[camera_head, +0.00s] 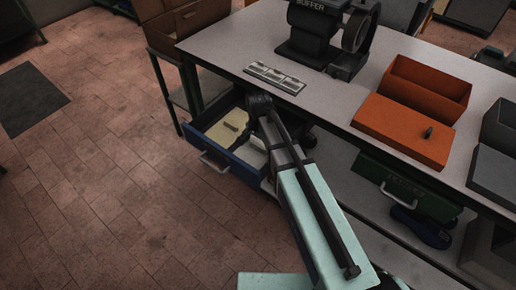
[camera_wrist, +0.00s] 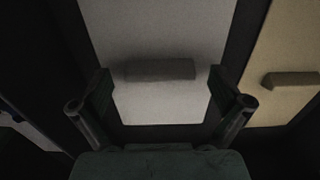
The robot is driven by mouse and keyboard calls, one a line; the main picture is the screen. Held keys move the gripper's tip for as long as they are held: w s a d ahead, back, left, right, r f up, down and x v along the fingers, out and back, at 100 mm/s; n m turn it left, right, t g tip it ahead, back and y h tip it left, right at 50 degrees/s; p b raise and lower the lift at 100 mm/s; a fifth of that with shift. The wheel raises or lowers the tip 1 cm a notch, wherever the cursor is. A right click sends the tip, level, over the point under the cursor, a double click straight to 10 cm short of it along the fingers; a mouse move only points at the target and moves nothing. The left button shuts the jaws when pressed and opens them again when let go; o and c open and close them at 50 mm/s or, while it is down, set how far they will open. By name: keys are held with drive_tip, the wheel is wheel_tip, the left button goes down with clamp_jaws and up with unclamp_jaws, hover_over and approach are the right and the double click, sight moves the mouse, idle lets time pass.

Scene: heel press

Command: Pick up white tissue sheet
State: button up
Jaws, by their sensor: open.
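A white tissue sheet (camera_wrist: 160,100) lies flat in the middle of the wrist view, with a raised grey ridge (camera_wrist: 159,69) across it. In the head view part of the white sheet (camera_head: 252,156) shows in the open blue drawer (camera_head: 236,163), partly hidden by my arm. My gripper (camera_wrist: 163,92) is open and empty, its two fingers on either side of the ridge. I cannot tell whether the fingertips touch the sheet. In the head view my arm reaches down over the drawer and hides the fingertips.
The drawer is under a workbench (camera_head: 228,50) with a buffer machine (camera_head: 311,36) and an orange box (camera_head: 403,127) on top. A green drawer (camera_head: 408,186) is right of my arm.

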drive_tip(key=c, duration=0.8)
drive_tip(key=shift+r, duration=0.1)
